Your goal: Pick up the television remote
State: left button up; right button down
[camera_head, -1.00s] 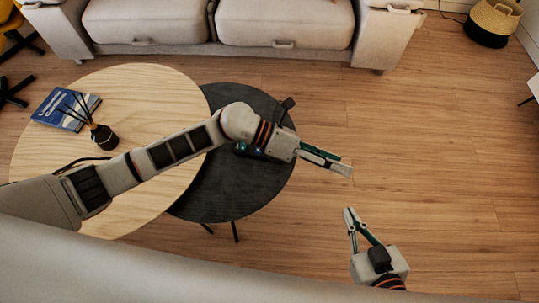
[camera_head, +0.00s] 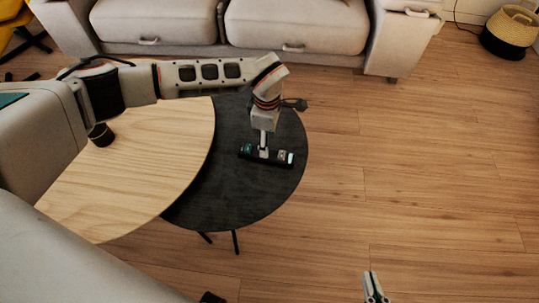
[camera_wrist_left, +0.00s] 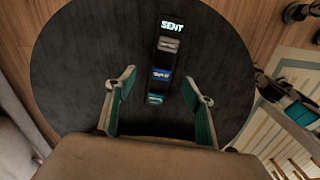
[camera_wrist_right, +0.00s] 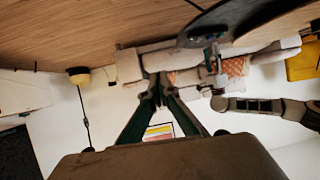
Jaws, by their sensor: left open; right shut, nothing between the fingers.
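The remote is a long dark bar with a lit "SENT" label, a grey part, a blue label and a teal label. It lies on the black round table (camera_head: 215,190), and I see it in the head view (camera_head: 277,157) and the left wrist view (camera_wrist_left: 164,50). My left gripper (camera_head: 264,152) points down at the remote. In the left wrist view its open fingers (camera_wrist_left: 159,82) stand on either side of the remote's near part, with gaps. Contact cannot be told. My right gripper (camera_head: 373,288) is shut and empty over the floor, far from the remote.
A light wooden round table (camera_head: 150,170) adjoins the black table at the left. A dark pot (camera_head: 101,134) stands on it, partly hidden by my left arm. A pale sofa (camera_head: 290,25) stands behind. The floor (camera_head: 420,170) at the right is clear.

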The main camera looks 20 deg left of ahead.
aim_at(290, 158)
pick_arm(q)
jog(key=shift+s+f, duration=0.15)
jog(key=shift+f, duration=0.8)
jog(key=f, duration=0.1)
jog(key=f+b, duration=0.1)
jog(key=f, duration=0.1)
jog(key=f+b, duration=0.1)
jog(key=shift+s+a+f, duration=0.15)
jog(key=shift+s+f, duration=0.15)
jog(key=shift+f, duration=0.05)
jog(key=shift+w, duration=0.1)
jog(key=shift+w+r, duration=0.1)
jog(key=shift+r, duration=0.25)
jog(key=c, duration=1.4)
pick_arm(e)
jog(key=a+m, duration=0.1)
jog(key=a, duration=0.1)
jog(key=shift+s+a+m+y, duration=0.15)
jog(key=shift+a+m+y, duration=0.15)
jog(key=shift+a+m, duration=0.1)
